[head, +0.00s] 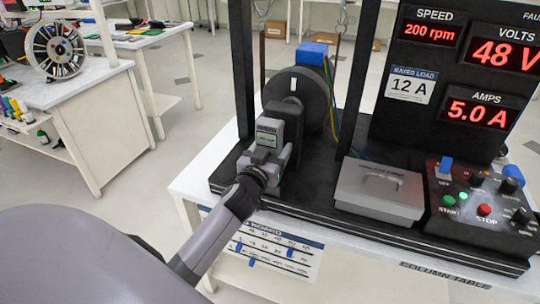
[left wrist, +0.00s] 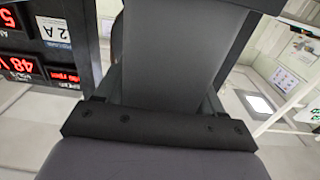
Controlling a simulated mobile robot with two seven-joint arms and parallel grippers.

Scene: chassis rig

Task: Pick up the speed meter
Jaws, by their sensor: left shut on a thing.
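The speed meter (head: 268,138) is a small dark grey device with a pale greenish display, upright in front of the round dark wheel (head: 316,92) on the rig. My left arm reaches in from the lower left, and its gripper (head: 268,160) is shut on the speed meter just below the display. The gripper hides the meter's lower part. I cannot tell whether the meter touches the rig. In the left wrist view, dark grey surfaces fill the middle and the fingertips cannot be made out. My right gripper is in neither view.
The rig's black base (head: 440,252) stands on a white table. A grey lidded box (head: 380,192) and a control panel (head: 484,205) with buttons and knobs are to the right. Black uprights flank the wheel. Red readouts show 200 rpm, 48 V and 5.0 A. A bench (head: 95,90) stands left.

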